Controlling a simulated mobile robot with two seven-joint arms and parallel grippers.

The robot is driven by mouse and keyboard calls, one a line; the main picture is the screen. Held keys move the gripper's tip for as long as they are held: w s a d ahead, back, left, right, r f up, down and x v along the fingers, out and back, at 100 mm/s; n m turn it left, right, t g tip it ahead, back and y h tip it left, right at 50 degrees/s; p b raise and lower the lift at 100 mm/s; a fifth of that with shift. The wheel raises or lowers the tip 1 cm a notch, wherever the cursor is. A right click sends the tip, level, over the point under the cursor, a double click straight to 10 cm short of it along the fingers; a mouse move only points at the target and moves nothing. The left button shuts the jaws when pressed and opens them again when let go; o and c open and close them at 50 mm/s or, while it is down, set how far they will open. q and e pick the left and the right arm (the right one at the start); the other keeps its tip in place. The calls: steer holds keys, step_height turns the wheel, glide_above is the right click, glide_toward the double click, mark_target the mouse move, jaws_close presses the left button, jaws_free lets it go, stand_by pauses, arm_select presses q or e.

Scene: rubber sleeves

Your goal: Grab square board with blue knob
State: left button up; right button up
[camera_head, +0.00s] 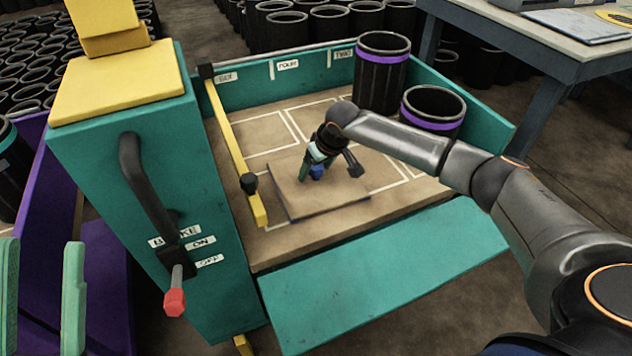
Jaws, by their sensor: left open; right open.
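The square board (335,201) is brown with a dark edge and lies flat on the floor of the teal tray. Its blue knob (316,173) stands near the board's middle and is partly hidden by my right gripper (309,174). That gripper reaches down over the knob from above, its jaws open and close to it. I cannot tell whether a finger touches the knob. My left gripper (40,246) is open and empty at the lower left edge, with two pale green fingers upright, far from the board.
Two black sleeves with purple bands (382,80) (432,112) stand in the tray's back right. A yellow bar (236,150) runs along the tray's left side. A teal cabinet (150,200) with a brake lever (140,180) stands left. A blue table (560,60) stands at right.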

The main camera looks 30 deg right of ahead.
steer(key=shift+c, duration=0.2)
jaws_close()
stand_by(0.3)
steer(key=shift+r, duration=0.1)
